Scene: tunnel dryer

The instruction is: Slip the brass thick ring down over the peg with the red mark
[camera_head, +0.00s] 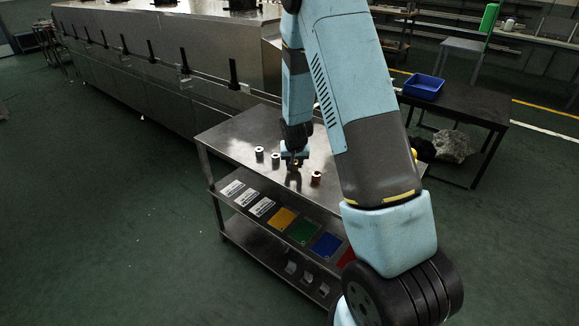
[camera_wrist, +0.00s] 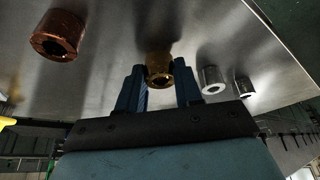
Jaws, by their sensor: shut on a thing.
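The brass thick ring (camera_wrist: 159,68) is between the two blue fingers of my gripper (camera_wrist: 160,86) in the wrist view, with its open end facing the camera. In the head view my gripper (camera_head: 296,155) is low over the steel table (camera_head: 238,130), with the ring (camera_head: 296,163) small and partly hidden below it. I cannot tell whether the ring touches the tabletop. A peg with a red mark cannot be made out in either view.
A copper ring (camera_head: 316,178) stands right of my gripper, and two grey metal rings (camera_head: 259,154) (camera_head: 276,160) stand left. Coloured plates (camera_head: 304,231) lie on the shelf below. A blue bin (camera_head: 423,86) sits on a dark table. Black posts (camera_head: 233,74) line the dryer.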

